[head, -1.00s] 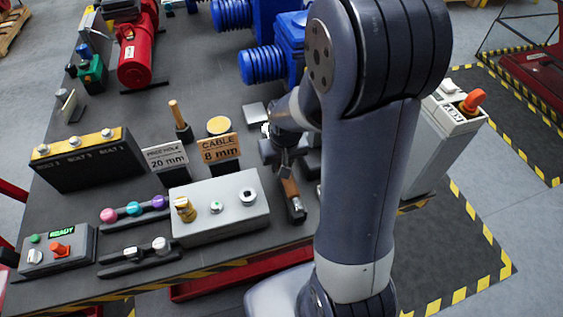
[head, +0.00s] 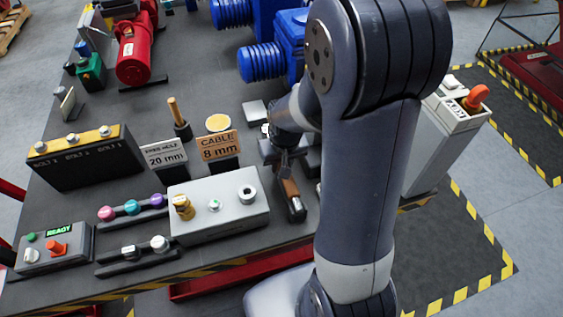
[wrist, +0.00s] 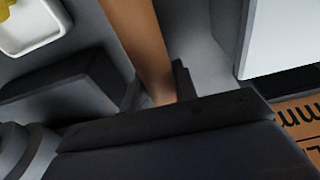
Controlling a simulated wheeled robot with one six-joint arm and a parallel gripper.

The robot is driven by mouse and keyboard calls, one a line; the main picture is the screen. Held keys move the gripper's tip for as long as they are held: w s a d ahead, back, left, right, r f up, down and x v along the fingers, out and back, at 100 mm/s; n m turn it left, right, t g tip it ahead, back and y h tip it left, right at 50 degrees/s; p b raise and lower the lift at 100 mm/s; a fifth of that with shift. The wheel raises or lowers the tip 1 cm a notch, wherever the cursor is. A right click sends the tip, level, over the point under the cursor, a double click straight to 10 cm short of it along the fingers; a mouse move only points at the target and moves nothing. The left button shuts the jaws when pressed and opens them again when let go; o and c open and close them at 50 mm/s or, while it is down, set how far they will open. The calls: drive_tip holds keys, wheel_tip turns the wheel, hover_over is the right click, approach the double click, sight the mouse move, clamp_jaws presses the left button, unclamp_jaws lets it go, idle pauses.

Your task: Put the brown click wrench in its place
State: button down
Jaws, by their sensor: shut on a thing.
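The brown click wrench (head: 289,188) shows in the head view below my gripper, just right of the grey box. Its brown body slopes down toward the front edge and ends in a dark tip. My gripper (head: 285,158) is shut on it, partly hidden by my own arm. In the wrist view the brown wrench (wrist: 140,35) runs down to the dark jaws of my gripper (wrist: 165,100). I cannot tell whether the wrench touches the bench or hangs just above it. No place for the wrench can be made out clearly.
A grey box (head: 222,205) with several fittings stands close left of the wrench. The "CABLE 8 mm" sign (head: 219,146) and "20 mm" sign (head: 165,155) stand behind it. A blue motor (head: 262,63) is at the back. The bench's striped front edge is near.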

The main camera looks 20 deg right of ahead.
drive_tip(key=shift+f+b, duration=0.45)
drive_tip(key=shift+f, duration=0.1)
drive_tip(key=c, duration=1)
unclamp_jaws()
drive_tip(key=shift+c, duration=0.2)
drive_tip(key=r, duration=0.3)
drive_tip(key=s+r, duration=0.1)
drive_tip(key=r, duration=0.6)
drive_tip(key=shift+s+r, duration=0.35)
drive_tip(key=shift+f, duration=0.1)
drive_tip(key=f, duration=0.3)
drive_tip(key=w+f, duration=0.1)
drive_tip(key=f, duration=0.6)
drive_tip(key=shift+w+f, duration=0.3)
drive_tip(key=shift+w, duration=0.05)
drive_tip(key=shift+r, duration=0.3)
